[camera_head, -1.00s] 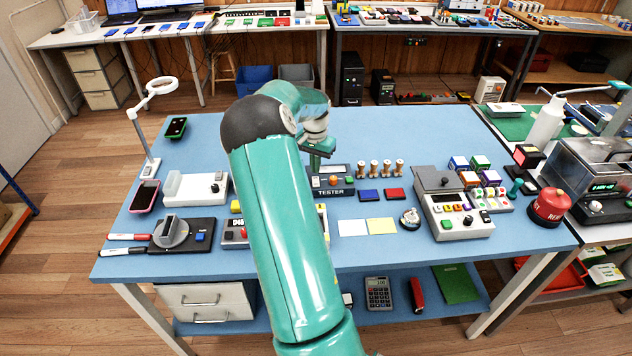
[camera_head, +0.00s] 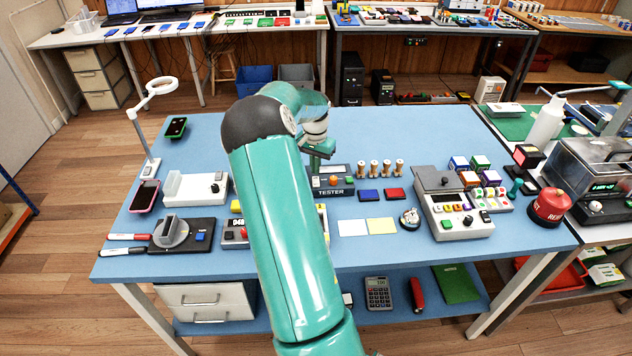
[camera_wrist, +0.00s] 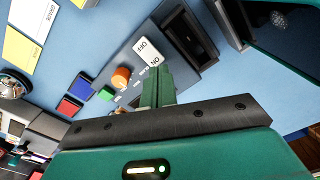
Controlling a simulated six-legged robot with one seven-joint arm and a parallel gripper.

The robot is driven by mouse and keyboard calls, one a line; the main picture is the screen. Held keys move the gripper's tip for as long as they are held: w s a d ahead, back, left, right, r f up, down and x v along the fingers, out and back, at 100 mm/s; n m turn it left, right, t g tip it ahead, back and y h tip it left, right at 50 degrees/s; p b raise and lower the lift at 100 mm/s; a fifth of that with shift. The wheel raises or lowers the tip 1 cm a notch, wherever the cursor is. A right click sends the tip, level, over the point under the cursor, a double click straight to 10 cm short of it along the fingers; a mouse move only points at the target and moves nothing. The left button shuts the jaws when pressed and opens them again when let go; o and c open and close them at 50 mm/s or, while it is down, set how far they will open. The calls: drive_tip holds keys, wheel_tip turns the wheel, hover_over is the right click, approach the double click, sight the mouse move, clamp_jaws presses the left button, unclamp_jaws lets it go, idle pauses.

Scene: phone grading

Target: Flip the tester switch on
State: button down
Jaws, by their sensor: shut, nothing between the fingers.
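The tester (camera_head: 332,191) is a dark box labelled TESTER in the middle of the blue bench, partly hidden by my arm in the head view. In the wrist view its panel (camera_wrist: 131,100) shows an orange knob (camera_wrist: 121,78), a green button (camera_wrist: 106,93) and a white plate (camera_wrist: 147,52) marked OFF and ON. My gripper (camera_wrist: 157,88) is shut and empty, with its green fingers over the panel just beside the ON end of the plate. The fingers hide the switch lever, so I cannot tell its position or whether they touch it. My gripper also shows in the head view (camera_head: 318,152).
Upright copper-coloured cylinders (camera_head: 380,169) stand right of the tester. Blue (camera_head: 368,195) and red (camera_head: 394,193) pads lie in front of them. A grey sorting device (camera_head: 452,205) is farther right. The bench behind the tester is largely clear.

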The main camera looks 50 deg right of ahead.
drive_tip(key=shift+f, duration=0.75)
idle(0.3)
wheel_tip(320, 180, up, 7)
idle(1.0)
idle(0.5)
